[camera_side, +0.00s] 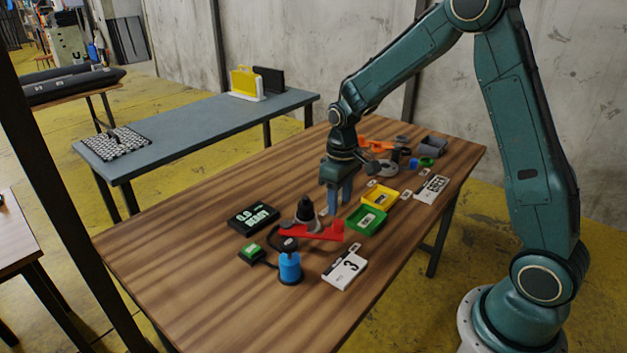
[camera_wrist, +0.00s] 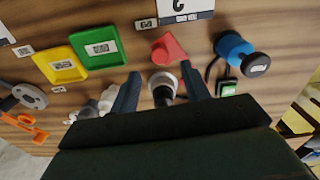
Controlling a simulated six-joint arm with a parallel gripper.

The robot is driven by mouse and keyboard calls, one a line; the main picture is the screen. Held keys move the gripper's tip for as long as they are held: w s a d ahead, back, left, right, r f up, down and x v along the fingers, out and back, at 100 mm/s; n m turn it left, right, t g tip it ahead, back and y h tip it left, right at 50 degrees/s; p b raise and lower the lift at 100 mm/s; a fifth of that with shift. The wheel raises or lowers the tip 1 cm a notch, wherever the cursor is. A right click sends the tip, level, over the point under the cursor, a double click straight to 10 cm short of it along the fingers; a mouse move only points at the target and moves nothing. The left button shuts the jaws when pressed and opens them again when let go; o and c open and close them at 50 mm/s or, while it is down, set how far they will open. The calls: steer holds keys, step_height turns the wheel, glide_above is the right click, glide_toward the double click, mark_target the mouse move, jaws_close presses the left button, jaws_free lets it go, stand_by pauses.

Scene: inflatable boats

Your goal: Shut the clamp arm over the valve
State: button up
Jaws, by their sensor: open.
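I cannot tell how the arm joins the base. My gripper (camera_side: 337,200) is open and empty, pointing down behind and right of the valve. In the wrist view its fingers (camera_wrist: 160,72) appear either side of the valve, apart from it.
A display (camera_side: 253,217) is left. Orange and grey parts crowd the back.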

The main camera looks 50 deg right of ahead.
mark_target(339, 221)
steer(key=shift+f, duration=3.2)
steer(key=shift+c, duration=0.5)
jaws_close()
